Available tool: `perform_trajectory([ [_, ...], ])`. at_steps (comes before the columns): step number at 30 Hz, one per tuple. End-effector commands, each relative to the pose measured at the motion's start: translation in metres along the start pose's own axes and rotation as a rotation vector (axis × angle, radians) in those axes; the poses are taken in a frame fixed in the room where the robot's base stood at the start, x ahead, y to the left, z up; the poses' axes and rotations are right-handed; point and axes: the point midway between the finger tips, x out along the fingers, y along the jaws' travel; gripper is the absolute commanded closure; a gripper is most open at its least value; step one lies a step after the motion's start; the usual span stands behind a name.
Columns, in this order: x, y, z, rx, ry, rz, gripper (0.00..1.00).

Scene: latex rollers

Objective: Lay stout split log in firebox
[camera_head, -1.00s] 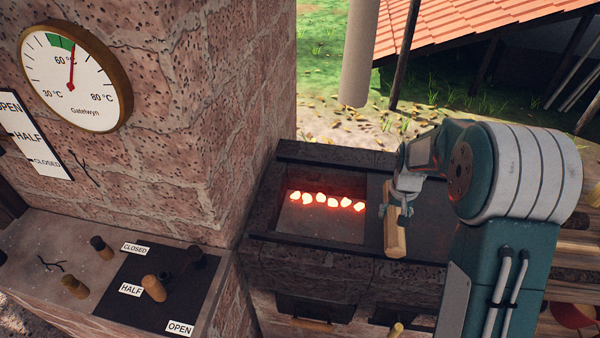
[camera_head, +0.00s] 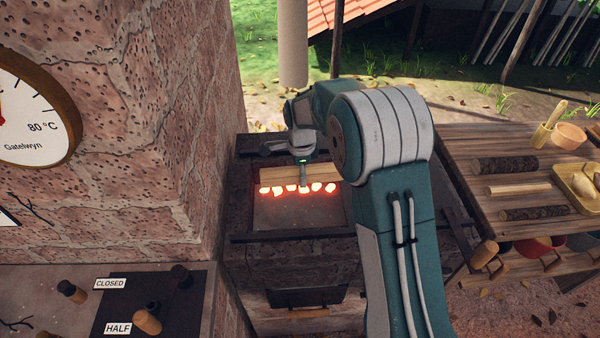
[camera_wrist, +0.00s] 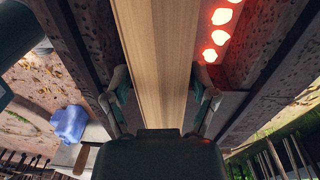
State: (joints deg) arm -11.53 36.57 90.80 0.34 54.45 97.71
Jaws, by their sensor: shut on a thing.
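A pale split log (camera_head: 252,174) is held by my gripper (camera_head: 304,172) over the open firebox (camera_head: 298,222). In the head view the log lies level, side to side, just behind a row of glowing embers (camera_head: 297,188). In the wrist view the log (camera_wrist: 160,60) runs lengthwise between the two fingers of my gripper (camera_wrist: 160,95), with the embers (camera_wrist: 219,38) beside it on the right. I cannot tell whether the log touches the firebox floor. My wrist hides part of the log in the head view.
A brick flue with a dial gauge (camera_head: 35,115) rises at the left. Below it are a damper lever (camera_head: 147,320) and labels. At the right, a wooden table (camera_head: 465,150) holds several logs, bowls and a tray (camera_head: 575,188). A grey pipe (camera_head: 293,45) hangs behind the firebox.

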Motion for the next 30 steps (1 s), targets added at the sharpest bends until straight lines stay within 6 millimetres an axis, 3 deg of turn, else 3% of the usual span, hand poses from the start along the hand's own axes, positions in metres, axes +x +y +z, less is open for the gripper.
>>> perform_trajectory([
  [8,0.007,-0.001,0.002,0.062,-0.002,0.001,0.87],
  [30,0.081,-0.004,0.003,0.06,-0.001,0.002,0.87],
])
